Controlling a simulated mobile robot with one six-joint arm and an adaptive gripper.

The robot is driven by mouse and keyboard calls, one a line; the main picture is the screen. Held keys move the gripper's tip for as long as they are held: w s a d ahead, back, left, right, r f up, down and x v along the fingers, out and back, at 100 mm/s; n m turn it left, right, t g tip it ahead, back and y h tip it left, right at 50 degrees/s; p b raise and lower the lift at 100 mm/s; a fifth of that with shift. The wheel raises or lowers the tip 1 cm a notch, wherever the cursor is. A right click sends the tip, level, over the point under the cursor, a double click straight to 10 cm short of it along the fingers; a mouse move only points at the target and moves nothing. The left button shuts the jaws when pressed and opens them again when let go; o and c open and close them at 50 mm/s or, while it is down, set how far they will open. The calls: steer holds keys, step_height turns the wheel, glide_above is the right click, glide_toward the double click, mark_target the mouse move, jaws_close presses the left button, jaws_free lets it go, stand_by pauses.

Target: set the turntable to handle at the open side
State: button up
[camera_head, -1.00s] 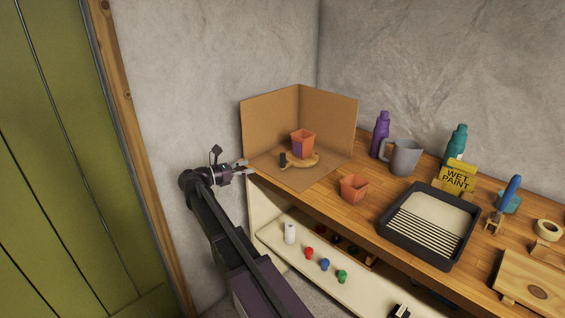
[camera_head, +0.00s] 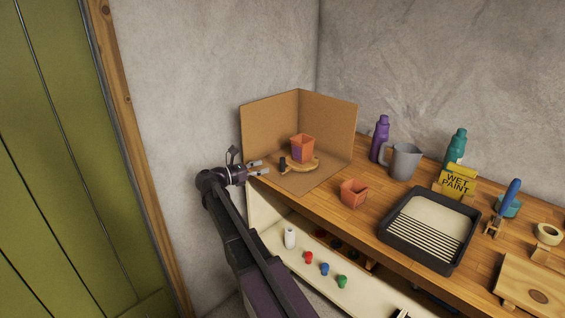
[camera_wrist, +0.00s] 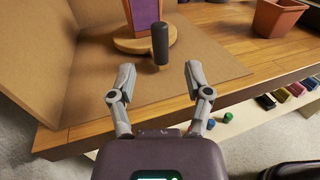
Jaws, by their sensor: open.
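The wooden turntable (camera_head: 304,165) sits on the cardboard floor of a two-walled cardboard screen (camera_head: 325,118) at the bench's left end. A terracotta pot with a purple panel (camera_head: 302,147) stands on it. Its upright dark handle (camera_head: 283,163) is at the turntable's left-front edge, toward my gripper. In the wrist view the handle (camera_wrist: 160,45) stands ahead, between and beyond my fingertips, with the turntable (camera_wrist: 133,44) and pot base behind it. My gripper (camera_head: 257,168) is open and empty at the bench's front-left edge. It also shows in the wrist view (camera_wrist: 160,75), apart from the handle.
A second terracotta pot (camera_head: 353,194) stands just right of the cardboard. A grey jug (camera_head: 405,161), purple bottle (camera_head: 380,138), wet paint sign (camera_head: 456,184) and black paint tray (camera_head: 428,228) are farther right. A shelf with colored knobs (camera_head: 325,269) lies below. The cardboard's front is open.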

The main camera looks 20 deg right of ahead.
mark_target(282, 171)
steer(key=d, duration=0.8)
steer(key=shift+w+d, duration=0.15)
steer(key=shift+d, duration=0.05)
jaws_close()
